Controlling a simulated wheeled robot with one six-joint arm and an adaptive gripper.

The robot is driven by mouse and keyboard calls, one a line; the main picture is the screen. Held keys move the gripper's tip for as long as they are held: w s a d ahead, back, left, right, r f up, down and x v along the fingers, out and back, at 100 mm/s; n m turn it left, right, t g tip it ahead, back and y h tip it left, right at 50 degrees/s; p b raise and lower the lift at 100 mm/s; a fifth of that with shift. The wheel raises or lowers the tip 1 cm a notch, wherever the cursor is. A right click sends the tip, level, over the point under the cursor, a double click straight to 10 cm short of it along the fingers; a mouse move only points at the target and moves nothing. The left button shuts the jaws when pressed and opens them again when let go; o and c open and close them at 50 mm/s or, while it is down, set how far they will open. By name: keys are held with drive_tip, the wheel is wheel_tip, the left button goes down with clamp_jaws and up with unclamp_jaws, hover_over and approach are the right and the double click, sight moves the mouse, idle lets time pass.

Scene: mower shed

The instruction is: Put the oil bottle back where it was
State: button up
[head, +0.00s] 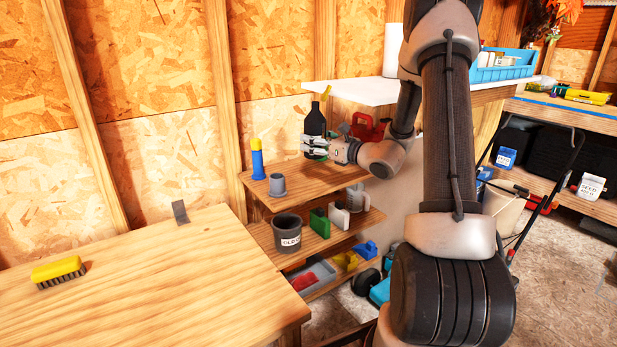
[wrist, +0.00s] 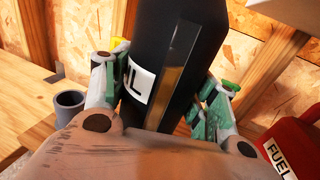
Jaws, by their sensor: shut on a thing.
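In the wrist view the bottle (wrist: 176,60) fills the middle, with a white label and a see-through strip, between the fingers of my gripper (wrist: 165,105). The bottle's base is hidden in the wrist view. I cannot tell whether it touches the board.
On the top board stand a grey cup (head: 277,184) and a blue bottle with yellow cap (head: 257,160). A red fuel can (head: 364,127) is right of my gripper. A white bench top (head: 350,93) is behind. A wooden table (head: 130,275) with a yellow brush (head: 58,271) lies front left.

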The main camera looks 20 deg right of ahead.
drive_tip(key=f, duration=0.3)
drive_tip(key=w+f, duration=0.1)
drive_tip(key=f, duration=0.1)
drive_tip(key=shift+w+d, duration=0.1)
drive_tip(key=shift+d, duration=0.3)
drive_tip(key=shift+f, duration=2.3)
drive_tip(key=shift+f, duration=0.2)
drive_tip(key=o, duration=1.3)
